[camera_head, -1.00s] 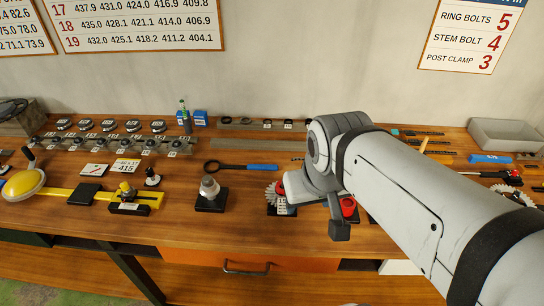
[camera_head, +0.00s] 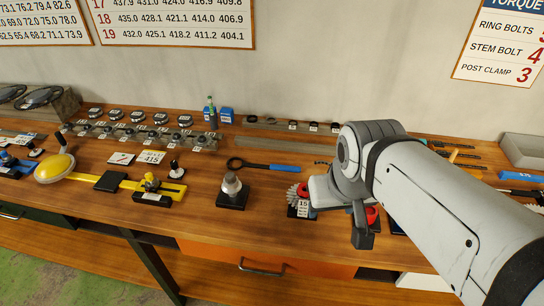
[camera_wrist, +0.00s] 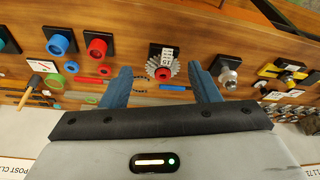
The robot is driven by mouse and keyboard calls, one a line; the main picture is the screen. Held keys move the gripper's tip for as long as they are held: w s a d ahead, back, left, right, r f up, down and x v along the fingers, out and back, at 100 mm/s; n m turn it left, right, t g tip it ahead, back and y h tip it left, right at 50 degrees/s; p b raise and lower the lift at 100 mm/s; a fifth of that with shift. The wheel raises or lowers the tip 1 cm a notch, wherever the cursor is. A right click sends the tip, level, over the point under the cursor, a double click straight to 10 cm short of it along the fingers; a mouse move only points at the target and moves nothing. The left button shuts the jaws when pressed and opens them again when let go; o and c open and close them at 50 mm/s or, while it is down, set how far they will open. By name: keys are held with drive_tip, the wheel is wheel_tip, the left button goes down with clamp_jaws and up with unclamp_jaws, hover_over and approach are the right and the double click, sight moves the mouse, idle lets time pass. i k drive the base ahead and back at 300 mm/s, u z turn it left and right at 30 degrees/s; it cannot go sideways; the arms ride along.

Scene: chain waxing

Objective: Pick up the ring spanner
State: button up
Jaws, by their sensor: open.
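The ring spanner (camera_head: 270,167) lies flat on the wooden bench in the head view, with a dark ring at its left end and a blue handle pointing right. My gripper (camera_head: 362,230) hangs over the bench to the right of the spanner and nearer the front edge, apart from it. In the wrist view my gripper (camera_wrist: 163,76) has its two blue fingers spread, with nothing held between them. A short blue strip (camera_wrist: 172,88) between the fingers looks like part of the spanner's handle; the rest is hidden or unclear.
A toothed gear with a tag (camera_wrist: 162,66) lies close to my gripper. A silver fitting on a black block (camera_head: 232,192) stands in front of the spanner. A yellow tool (camera_head: 110,181) lies left. A metal rail (camera_head: 270,147) runs behind the spanner.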

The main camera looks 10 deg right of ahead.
sight(272, 167)
drive_tip(key=z, duration=2.25)
drive_tip(key=k, duration=1.05)
drive_tip(key=u, duration=1.65)
drive_tip(key=i, duration=1.05)
drive_tip(key=u, duration=0.1)
